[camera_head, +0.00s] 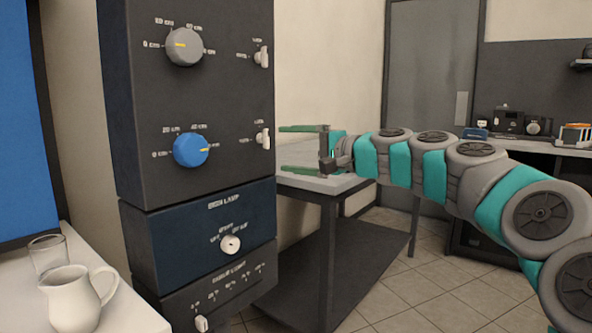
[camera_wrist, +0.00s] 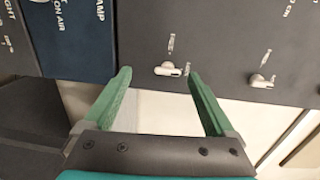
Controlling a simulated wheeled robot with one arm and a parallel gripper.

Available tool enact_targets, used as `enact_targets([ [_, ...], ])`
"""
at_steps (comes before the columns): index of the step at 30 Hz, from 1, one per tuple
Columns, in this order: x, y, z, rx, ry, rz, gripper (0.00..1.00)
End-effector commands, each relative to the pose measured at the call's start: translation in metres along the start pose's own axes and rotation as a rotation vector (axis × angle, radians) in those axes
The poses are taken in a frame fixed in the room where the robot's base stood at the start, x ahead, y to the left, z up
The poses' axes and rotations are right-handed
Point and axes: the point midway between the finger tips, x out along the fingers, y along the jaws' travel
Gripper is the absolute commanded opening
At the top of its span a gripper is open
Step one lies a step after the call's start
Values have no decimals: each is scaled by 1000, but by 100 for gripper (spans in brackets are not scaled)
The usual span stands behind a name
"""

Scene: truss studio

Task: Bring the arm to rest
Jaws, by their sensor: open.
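My arm (camera_head: 432,165) reaches in from the right in the head view, stretched out toward the dark control panel (camera_head: 131,70). My gripper (camera_head: 303,149) is at its end, with two green fingers apart and nothing between them. It is just right of the panel, above the grey table. In the wrist view my gripper (camera_wrist: 157,82) is open, and its fingertips lie either side of a small white switch (camera_wrist: 168,70) on the panel face. I cannot tell whether a fingertip touches the panel. A second white switch (camera_wrist: 262,81) shows to the right.
The panel carries a grey knob (camera_head: 184,46), a blue knob (camera_head: 190,150) and a blue lower section (camera_head: 200,235). A grey table (camera_head: 322,185) stands below my gripper. A white jug (camera_head: 72,300) and a glass (camera_head: 48,254) stand at lower left. Tiled floor (camera_head: 440,270) lies open at right.

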Motion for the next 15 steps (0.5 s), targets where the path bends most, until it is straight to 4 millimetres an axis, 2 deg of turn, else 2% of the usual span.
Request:
enact_targets([
  [2, -1, 17, 31, -53, -46, 71, 90],
  [5, -8, 55, 81, -144, -122, 205, 90],
  [6, -13, 75, 102, -183, -156, 270, 90],
  [8, -24, 106, 128, -236, -203, 364, 90],
  [9, -34, 127, 145, -269, -234, 428, 90],
  [11, -51, 160, 164, -315, -272, 524, 90],
  [15, -103, 234, 203, -394, -362, 751, 90],
])
